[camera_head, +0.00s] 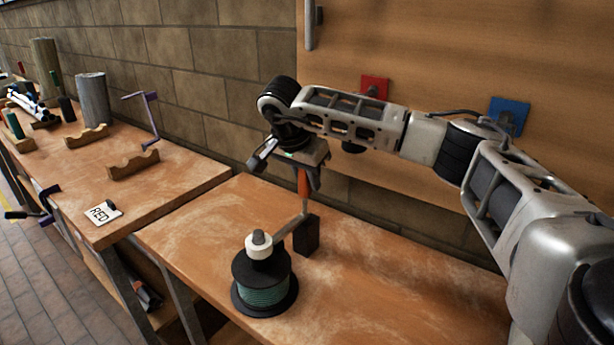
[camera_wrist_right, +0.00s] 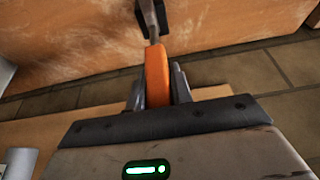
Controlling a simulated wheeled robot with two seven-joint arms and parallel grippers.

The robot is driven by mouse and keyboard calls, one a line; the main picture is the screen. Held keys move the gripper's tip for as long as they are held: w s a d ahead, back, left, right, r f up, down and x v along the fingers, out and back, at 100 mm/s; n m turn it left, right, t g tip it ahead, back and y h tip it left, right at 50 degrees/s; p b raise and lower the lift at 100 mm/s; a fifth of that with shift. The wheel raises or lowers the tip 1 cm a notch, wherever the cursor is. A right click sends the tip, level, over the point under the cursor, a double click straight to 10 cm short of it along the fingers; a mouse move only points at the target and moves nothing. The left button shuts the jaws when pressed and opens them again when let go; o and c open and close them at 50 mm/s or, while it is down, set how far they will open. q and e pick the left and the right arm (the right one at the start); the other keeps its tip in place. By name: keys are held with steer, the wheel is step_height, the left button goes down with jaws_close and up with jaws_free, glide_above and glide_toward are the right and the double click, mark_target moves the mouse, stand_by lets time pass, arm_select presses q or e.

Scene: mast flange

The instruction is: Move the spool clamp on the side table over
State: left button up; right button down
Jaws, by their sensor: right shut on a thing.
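The spool clamp stands on the side table (camera_head: 400,275). It has a black block (camera_head: 306,236), a grey metal arm (camera_head: 291,224) and an upright orange handle (camera_head: 303,182). The arm reaches from the block toward the top of a black spool (camera_head: 265,284) wound with green line; a white collar and grey knob (camera_head: 260,243) sit on the spool. My right gripper (camera_head: 307,178) comes down from above and is shut on the orange handle. In the right wrist view the handle (camera_wrist_right: 157,75) is between the two fingers. My left gripper is not in view.
A longer bench (camera_head: 190,180) at left carries wooden cradles (camera_head: 134,165), a grey cylinder (camera_head: 93,100), a purple crank-shaped piece (camera_head: 150,120) and a "RED" card (camera_head: 103,212). A brick wall and wooden panel (camera_head: 450,60) with red and blue plates stand behind. The side table's right part is clear.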

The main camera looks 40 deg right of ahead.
steer(key=d+y+p, duration=0.2)
steer(key=shift+w+d+f+g+y, duration=0.1)
steer(key=shift+w+f+g+y, duration=0.1)
steer(key=shift+w+g+y, duration=0.15)
steer(key=c, duration=1.2)
jaws_free()
steer(key=shift+c, duration=0.2)
step_height(320, 180, up, 16)
steer(key=a, duration=0.2)
steer(key=shift+s+b, duration=0.35)
steer(key=shift+b, duration=0.05)
steer(key=shift+a+f, duration=0.1)
steer(key=shift+f, duration=0.1)
